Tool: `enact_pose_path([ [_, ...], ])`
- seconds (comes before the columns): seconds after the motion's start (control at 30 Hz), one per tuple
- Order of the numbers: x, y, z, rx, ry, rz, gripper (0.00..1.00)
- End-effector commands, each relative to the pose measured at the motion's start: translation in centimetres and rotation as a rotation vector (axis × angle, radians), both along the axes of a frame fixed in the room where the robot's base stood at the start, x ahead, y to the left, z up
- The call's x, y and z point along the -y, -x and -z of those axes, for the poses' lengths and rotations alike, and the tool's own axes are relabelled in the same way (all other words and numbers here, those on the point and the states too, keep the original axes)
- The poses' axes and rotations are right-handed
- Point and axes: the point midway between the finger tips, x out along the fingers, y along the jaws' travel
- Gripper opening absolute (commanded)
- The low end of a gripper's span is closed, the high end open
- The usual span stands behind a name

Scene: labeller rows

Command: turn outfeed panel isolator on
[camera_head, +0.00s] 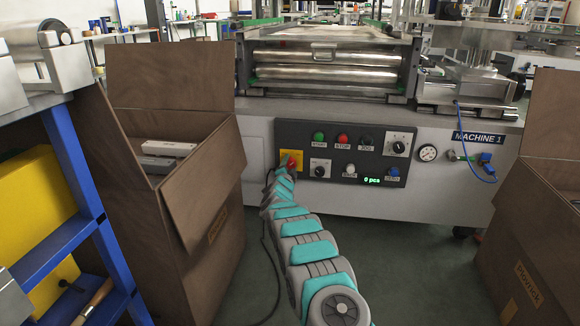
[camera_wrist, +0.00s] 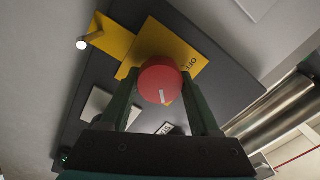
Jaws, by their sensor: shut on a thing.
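The isolator is a round red knob (camera_head: 291,163) on a yellow plate at the left end of a dark control panel (camera_head: 300,134). In the wrist view the red knob (camera_wrist: 160,76) has a short white mark near its lower edge, and the yellow plate (camera_wrist: 150,38) reads OFF at its right. My gripper (camera_wrist: 159,90) has one finger on each side of the knob and is shut on it. In the head view my gripper (camera_head: 286,172) is small at the panel, and its fingers cannot be made out. No outfeed label is readable.
The panel also carries a green button (camera_head: 319,137), a red button (camera_head: 342,139), a black button, dials and a lit display. Open cardboard boxes stand left (camera_head: 212,205) and right (camera_head: 540,225). A blue-framed rack (camera_head: 70,245) is far left.

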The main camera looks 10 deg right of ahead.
Motion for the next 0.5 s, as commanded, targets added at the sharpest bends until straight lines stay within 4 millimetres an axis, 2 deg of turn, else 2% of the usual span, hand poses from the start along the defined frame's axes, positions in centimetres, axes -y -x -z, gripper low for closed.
enact_pose_path([
  [0.03,0.00,0.00,0.09,-0.001,-0.001,0.000,0.07],
  [0.07,0.00,0.00,0.09,-0.001,-0.001,0.000,0.66],
  [0.3,0.01,0.00,0.03,-0.001,0.000,0.000,0.93],
  [0.5,0.02,0.01,0.01,0.000,0.000,0.000,0.93],
])
